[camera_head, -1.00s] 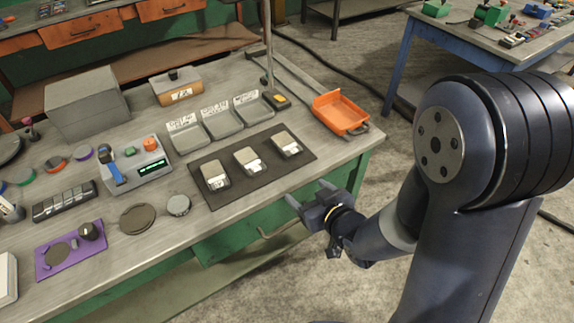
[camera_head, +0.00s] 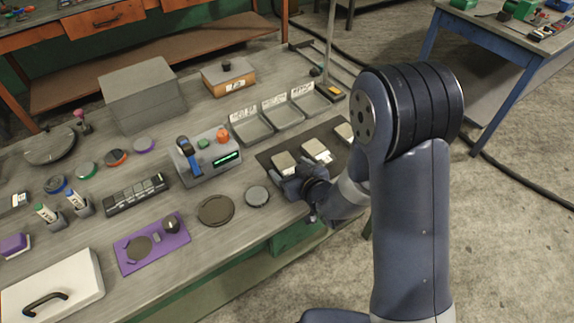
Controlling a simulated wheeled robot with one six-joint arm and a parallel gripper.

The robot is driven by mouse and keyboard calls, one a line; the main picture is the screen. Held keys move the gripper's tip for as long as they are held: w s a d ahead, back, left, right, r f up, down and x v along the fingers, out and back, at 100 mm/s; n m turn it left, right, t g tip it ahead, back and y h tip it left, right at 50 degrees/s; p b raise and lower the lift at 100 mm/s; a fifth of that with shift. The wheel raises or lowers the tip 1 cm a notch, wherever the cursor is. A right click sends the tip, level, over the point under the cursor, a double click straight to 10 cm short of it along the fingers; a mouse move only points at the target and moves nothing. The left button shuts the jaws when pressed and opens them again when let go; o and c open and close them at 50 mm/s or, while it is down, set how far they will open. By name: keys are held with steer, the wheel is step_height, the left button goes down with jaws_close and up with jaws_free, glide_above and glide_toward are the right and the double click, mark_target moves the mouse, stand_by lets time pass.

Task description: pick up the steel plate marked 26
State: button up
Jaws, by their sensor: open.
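Three steel plates with white labels lie in a row on a dark mat (camera_head: 266,157): a left plate (camera_head: 284,160), a middle plate (camera_head: 317,149) and a right plate (camera_head: 344,131). The labels are too small to read, so I cannot tell which is marked 26. My gripper (camera_head: 282,181) is open at the near edge of the mat, by the front of the left plate. It hides that plate's lower part and label. I cannot tell whether it touches the plate. My arm partly covers the right plate.
Three labelled grey trays (camera_head: 251,127) stand behind the mat. A grey device with a green display (camera_head: 208,155) stands left of it. A round grey disc (camera_head: 257,196) and a dark disc (camera_head: 216,210) lie left of my gripper. A thin upright post (camera_head: 329,45) rises behind.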

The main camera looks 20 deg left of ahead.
steer(key=shift+r, duration=0.1)
steer(key=c, duration=1.5)
